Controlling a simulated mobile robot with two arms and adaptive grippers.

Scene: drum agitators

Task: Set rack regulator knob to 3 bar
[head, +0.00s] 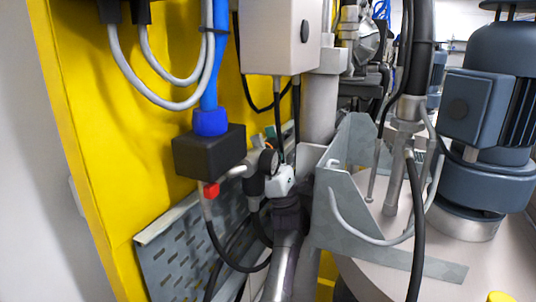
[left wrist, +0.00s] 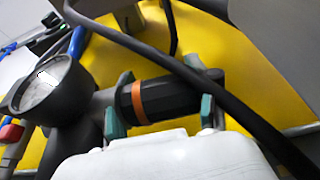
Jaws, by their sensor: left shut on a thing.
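The regulator knob (left wrist: 172,98) is a black ribbed cylinder with an orange ring, lying sideways in the left wrist view. My left gripper (left wrist: 162,104) has a teal-padded finger at each end of the knob's grip section and is shut on it. In the head view my left gripper (head: 279,168) is a white body reaching up to the regulator from below, and the knob is mostly hidden there. The round pressure gauge (left wrist: 42,88) sits left of the knob; its needle and numbers are too blurred to read. In the head view the gauge (head: 268,162) is seen edge-on. My right gripper is out of view.
A black block (head: 208,152) with a blue fitting and a red part (head: 211,190) hangs left of the regulator on the yellow panel (head: 75,90). A black cable (left wrist: 190,75) crosses close over the knob. A grey bracket (head: 345,190) stands close right of my arm.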

